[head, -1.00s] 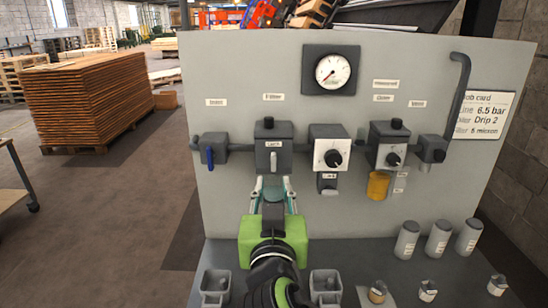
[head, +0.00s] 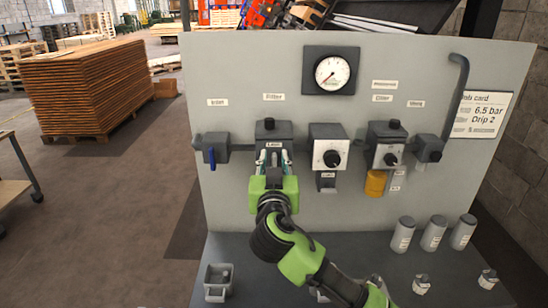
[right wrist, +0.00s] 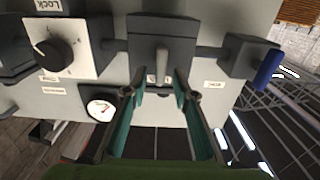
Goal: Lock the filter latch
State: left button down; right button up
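The filter latch (right wrist: 162,76) is a small pale lever at the unit's front. My right gripper (head: 272,158) is just below and in front of the unit. In the right wrist view, its teal-padded fingers (right wrist: 158,92) are apart, one on each side of the latch; contact cannot be told. My left gripper is not in view.
An inlet valve with a blue handle (head: 211,158) sits left of the filter. The regulator (head: 329,148) and the oiler with an amber bowl (head: 375,183) are to its right. Grey canisters (head: 432,234) and a small bin (head: 218,281) stand on the bench. A gauge (head: 331,73) is above.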

grip_shut()
